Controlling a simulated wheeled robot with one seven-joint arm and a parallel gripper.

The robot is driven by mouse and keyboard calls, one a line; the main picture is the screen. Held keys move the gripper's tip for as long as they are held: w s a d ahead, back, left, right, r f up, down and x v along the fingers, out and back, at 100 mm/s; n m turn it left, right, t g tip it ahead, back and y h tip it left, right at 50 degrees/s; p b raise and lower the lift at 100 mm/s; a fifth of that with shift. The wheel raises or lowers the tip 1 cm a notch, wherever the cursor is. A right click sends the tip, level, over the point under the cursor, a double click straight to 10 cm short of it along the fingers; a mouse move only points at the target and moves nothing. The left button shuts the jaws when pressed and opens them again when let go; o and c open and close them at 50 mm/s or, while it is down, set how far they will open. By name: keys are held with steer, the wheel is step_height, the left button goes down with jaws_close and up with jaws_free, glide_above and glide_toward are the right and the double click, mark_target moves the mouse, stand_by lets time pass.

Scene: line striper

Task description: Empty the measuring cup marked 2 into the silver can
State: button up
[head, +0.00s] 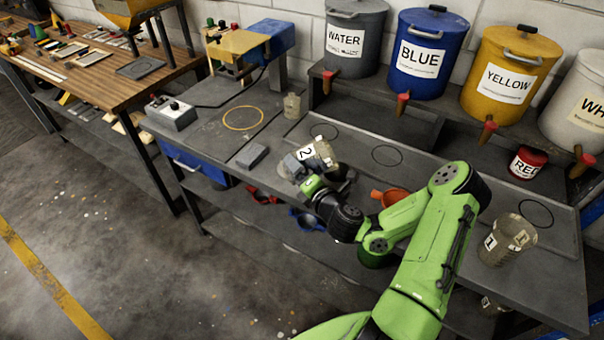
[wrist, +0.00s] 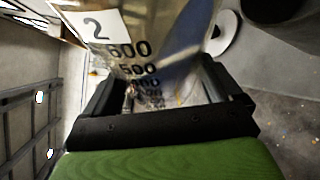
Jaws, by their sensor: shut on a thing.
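The clear measuring cup marked 2 (head: 325,151) is held above the grey bench, tilted in the head view. Its label and printed scale also show close up in the wrist view (wrist: 130,50). My gripper (head: 300,168) is shut on this cup, with one finger on each side of it. I cannot tell from either view how much liquid is in it or whether any is flowing out.
Another measuring cup (head: 507,241) stands at the bench's right. An orange funnel (head: 388,197) lies behind my arm. WATER, BLUE (head: 429,42) and YELLOW (head: 510,72) buckets with taps line the back shelf. A small red can (head: 527,163) stands below them.

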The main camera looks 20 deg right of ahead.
steer(key=shift+r, duration=0.15)
steer(key=b, duration=0.2)
steer(key=shift+f+m+b, duration=0.2)
steer(key=shift+m+b, duration=0.1)
steer(key=shift+b, duration=0.05)
steer(key=shift+r, duration=0.3)
steer(key=m+p, duration=0.1)
steer(key=p, duration=0.2)
steer(key=shift+r+t, duration=0.4)
steer(key=shift+f, duration=0.1)
steer(key=shift+f, duration=0.1)
stand_by(1.1)
steer(key=shift+d+m+b, duration=0.1)
steer(key=shift+m+b, duration=0.2)
steer(key=shift+b, duration=0.15)
